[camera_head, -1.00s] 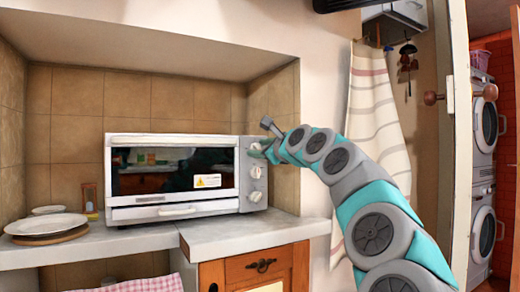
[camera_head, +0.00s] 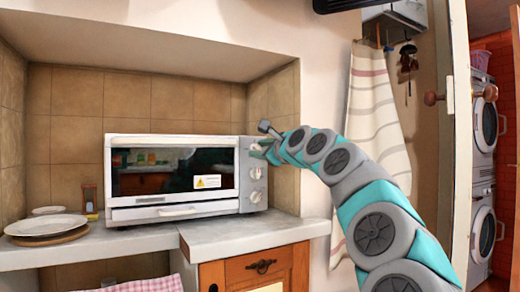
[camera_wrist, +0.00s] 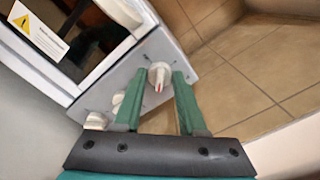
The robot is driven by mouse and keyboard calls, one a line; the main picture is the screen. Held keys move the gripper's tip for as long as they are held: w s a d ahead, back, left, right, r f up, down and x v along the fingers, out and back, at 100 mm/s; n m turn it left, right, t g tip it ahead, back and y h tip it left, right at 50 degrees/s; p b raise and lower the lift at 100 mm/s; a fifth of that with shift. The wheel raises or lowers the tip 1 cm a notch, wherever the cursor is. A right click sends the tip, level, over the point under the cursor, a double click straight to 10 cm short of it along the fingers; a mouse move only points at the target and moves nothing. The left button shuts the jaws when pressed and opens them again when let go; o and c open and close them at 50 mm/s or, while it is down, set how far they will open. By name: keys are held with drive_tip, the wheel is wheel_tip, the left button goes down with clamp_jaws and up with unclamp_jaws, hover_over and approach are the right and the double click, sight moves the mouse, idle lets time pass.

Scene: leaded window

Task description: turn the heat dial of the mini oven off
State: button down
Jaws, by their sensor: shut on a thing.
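The white mini oven (camera_head: 120,180) stands on the counter in the tiled niche, its door closed. Its grey right-hand panel carries a column of pale dials; a middle dial (camera_head: 255,173) and a lower dial (camera_head: 255,196) are clear in the head view. My gripper (camera_head: 267,150) is at the upper part of this panel, reaching in from the right. In the wrist view my gripper (camera_wrist: 160,78) has its green fingers on either side of a pale dial with a red mark (camera_wrist: 158,74), shut on it. Other dials (camera_wrist: 97,120) show left of the fingers. Dial lettering is too small to read.
Stacked plates (camera_head: 45,226) and a small hourglass-like item (camera_head: 89,199) stand left of the oven. The counter (camera_head: 240,232) in front is clear. A striped cloth (camera_head: 372,120) hangs behind my arm on the right. The niche's tiled side wall (camera_head: 283,110) is close to the panel.

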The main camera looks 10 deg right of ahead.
drive_tip(key=n, duration=0.3)
drive_tip(key=shift+f, duration=0.1)
drive_tip(key=n+b, duration=0.6)
drive_tip(key=n, duration=1.7)
drive_tip(key=shift+d+f+n+b, duration=0.1)
drive_tip(key=shift+f+n+b, duration=0.05)
drive_tip(key=shift+n+b, duration=0.2)
drive_tip(key=c, duration=0.5)
unclamp_jaws()
drive_tip(key=shift+w, duration=0.1)
